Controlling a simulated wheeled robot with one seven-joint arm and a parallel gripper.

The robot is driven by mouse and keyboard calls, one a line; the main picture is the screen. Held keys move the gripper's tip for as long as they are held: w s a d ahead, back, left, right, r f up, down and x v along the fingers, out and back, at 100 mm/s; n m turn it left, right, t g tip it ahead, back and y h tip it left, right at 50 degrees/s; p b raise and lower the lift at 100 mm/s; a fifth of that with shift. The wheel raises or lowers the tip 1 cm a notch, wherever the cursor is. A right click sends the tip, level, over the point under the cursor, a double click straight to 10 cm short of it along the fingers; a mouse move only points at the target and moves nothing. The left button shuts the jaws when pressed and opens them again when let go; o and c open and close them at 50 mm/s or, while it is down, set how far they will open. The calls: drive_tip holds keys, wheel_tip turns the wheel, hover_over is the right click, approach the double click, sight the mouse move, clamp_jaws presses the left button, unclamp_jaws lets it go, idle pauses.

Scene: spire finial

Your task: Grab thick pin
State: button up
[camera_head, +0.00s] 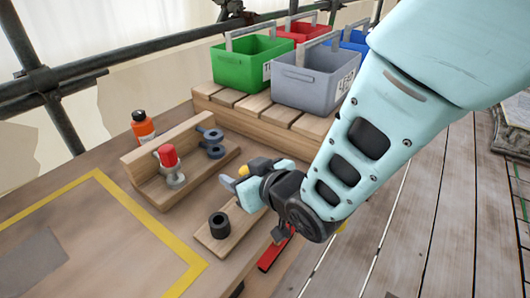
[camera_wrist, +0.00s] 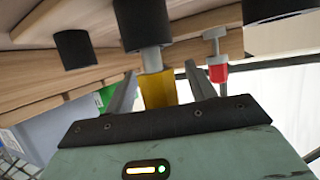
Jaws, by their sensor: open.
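The thick pin (camera_wrist: 158,88) has a yellow end and a grey shaft rising from a black collar (camera_wrist: 145,12) in the wrist view. Its yellow tip (camera_head: 243,170) shows beside the fingers in the head view; the rest is hidden behind my gripper. My gripper (camera_head: 238,184) is open over the wooden board. In the wrist view its two fingers (camera_wrist: 160,92) stand on either side of the yellow end, with gaps showing. I cannot tell of any contact.
A black sleeve (camera_head: 220,225) stands on the small board (camera_head: 238,228). A red-topped piece (camera_head: 168,156) and blue-grey ringed parts (camera_head: 213,142) sit at a wooden rack (camera_head: 150,190). An orange bottle (camera_head: 143,127) is behind it. Green (camera_head: 250,65) and grey (camera_head: 310,82) bins stand at the back.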

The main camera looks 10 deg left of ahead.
drive_tip(key=c, duration=1.1)
